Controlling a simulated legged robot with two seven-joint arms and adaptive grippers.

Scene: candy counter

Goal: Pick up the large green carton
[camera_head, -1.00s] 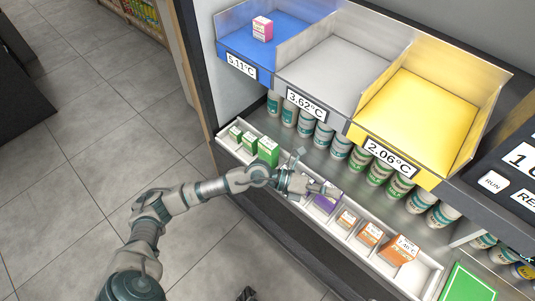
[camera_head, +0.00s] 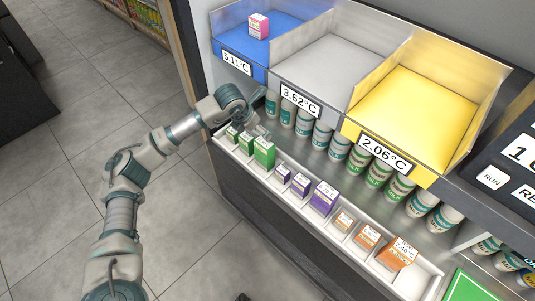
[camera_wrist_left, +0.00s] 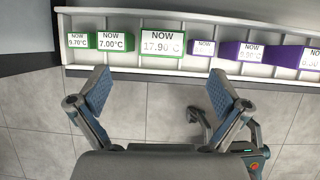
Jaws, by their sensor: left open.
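The large green carton (camera_head: 264,153) stands upright in the white divided tray, at the right end of the green group. In the left wrist view it (camera_wrist_left: 162,44) is labelled 17.90°C and lies ahead of the fingertips, roughly centred between them. My left gripper (camera_wrist_left: 160,82) is open and empty, its blue-padded fingers apart. I see no contact. My right gripper is not in view.
Two smaller green cartons (camera_head: 239,138) stand left of it. Several purple cartons (camera_head: 324,197) and orange cartons (camera_head: 399,253) fill other compartments of the tray (camera_head: 425,282). Cans (camera_head: 322,134) stand behind. Blue (camera_head: 232,48), grey (camera_head: 335,60) and yellow (camera_head: 425,100) bins are above.

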